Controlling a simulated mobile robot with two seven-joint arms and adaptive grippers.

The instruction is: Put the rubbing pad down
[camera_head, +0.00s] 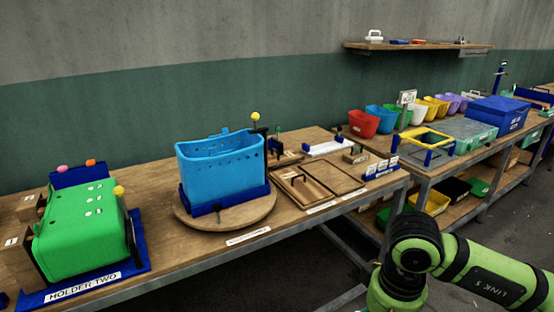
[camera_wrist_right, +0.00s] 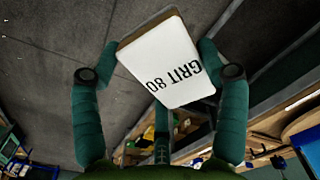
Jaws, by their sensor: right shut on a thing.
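The rubbing pad (camera_wrist_right: 170,65) is a block with a white face marked "GRIT 80" and a brown edge, seen in the right wrist view. My right gripper (camera_wrist_right: 162,62) is shut on it, with one green finger at each side. The pad is tilted in the picture, and the grey floor and a table edge show beyond it. In the head view the right arm comes in at the lower right, but its gripper and the pad are out of the picture. My left gripper is in neither view.
A wooden bench (camera_head: 290,226) carries a green bin (camera_head: 80,232) in a "HOLDER TWO" holder, a blue basket (camera_head: 222,165) on a round turntable (camera_head: 222,222), and shallow wooden trays (camera_head: 335,178). Coloured bins (camera_head: 363,123) and a blue box (camera_head: 497,114) stand on the farther bench.

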